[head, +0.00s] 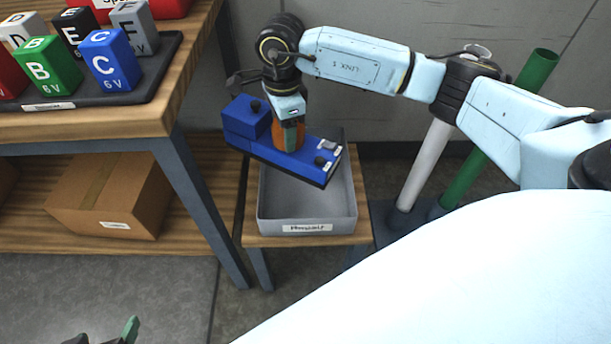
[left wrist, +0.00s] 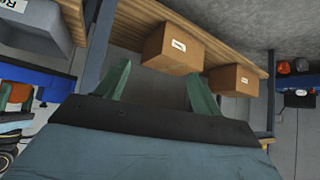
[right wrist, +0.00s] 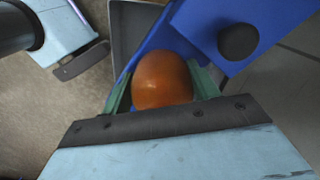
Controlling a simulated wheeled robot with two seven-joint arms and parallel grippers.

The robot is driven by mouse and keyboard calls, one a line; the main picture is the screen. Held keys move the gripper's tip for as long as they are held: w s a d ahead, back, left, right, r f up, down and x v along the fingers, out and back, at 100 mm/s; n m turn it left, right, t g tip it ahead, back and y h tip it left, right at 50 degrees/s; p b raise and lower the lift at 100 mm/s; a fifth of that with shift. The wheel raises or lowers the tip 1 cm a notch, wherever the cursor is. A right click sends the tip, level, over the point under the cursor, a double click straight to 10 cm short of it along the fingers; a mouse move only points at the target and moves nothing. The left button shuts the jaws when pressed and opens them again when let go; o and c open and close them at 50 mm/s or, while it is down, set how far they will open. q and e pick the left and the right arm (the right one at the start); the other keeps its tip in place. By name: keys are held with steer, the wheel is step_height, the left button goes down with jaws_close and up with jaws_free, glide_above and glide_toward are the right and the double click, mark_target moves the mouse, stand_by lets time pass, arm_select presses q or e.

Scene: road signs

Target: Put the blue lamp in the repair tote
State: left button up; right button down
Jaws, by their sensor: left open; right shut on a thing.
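The blue lamp (head: 255,135) has a long blue body with dark knobs and an orange dome (right wrist: 162,82). My right gripper (head: 290,138) is shut on the orange dome from above. It holds the lamp slanted over the back part of the grey tote (head: 305,213), hiding the tote's back rim. The tote has a white front label that is too blurred to read, and its visible floor is bare. My left gripper (left wrist: 160,88) is open and empty; only its tip shows at the bottom left of the head view (head: 112,338).
The tote stands on a small wooden stand (head: 362,207). To its left is a workbench (head: 150,118) with a black tray (head: 105,97) of coloured lettered blocks and a cardboard box (head: 110,200) on the lower shelf. White and green poles (head: 480,165) stand at the right.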

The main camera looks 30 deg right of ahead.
mark_target(303, 140)
steer(key=d+f+m, duration=0.1)
steer(key=m, duration=0.3)
steer(key=d+f+m, duration=0.1)
steer(key=f+m, duration=0.1)
steer(key=m, duration=0.1)
steer(key=d+f+m, duration=0.1)
steer(key=m, duration=0.3)
steer(key=shift+w+d+f+m, duration=0.1)
steer(key=shift+d+f+m, duration=0.2)
steer(key=shift+d+f, duration=0.05)
steer(key=m, duration=0.1)
steer(key=d+f+m, duration=0.1)
steer(key=shift+m, duration=0.3)
steer(key=shift+f, duration=0.25)
arm_select(q)
steer(key=w+d+r+t+h+b, duration=0.1)
steer(key=w+d+r+t+b, duration=0.1)
steer(key=r+t, duration=0.3)
steer(key=w+d+r+t+h+b, duration=0.1)
steer(key=w+r+t, duration=0.3)
steer(key=r, duration=0.4)
steer(key=shift+d+m+t+h+b, duration=0.3)
steer(key=shift+d+t+h+b, duration=0.1)
steer(key=shift+d+h, duration=0.35)
arm_select(e)
step_height(303, 140, down, 10)
steer(key=shift+r, duration=0.15)
arm_select(q)
steer(key=shift+s+r, duration=0.1)
steer(key=shift+r, duration=0.1)
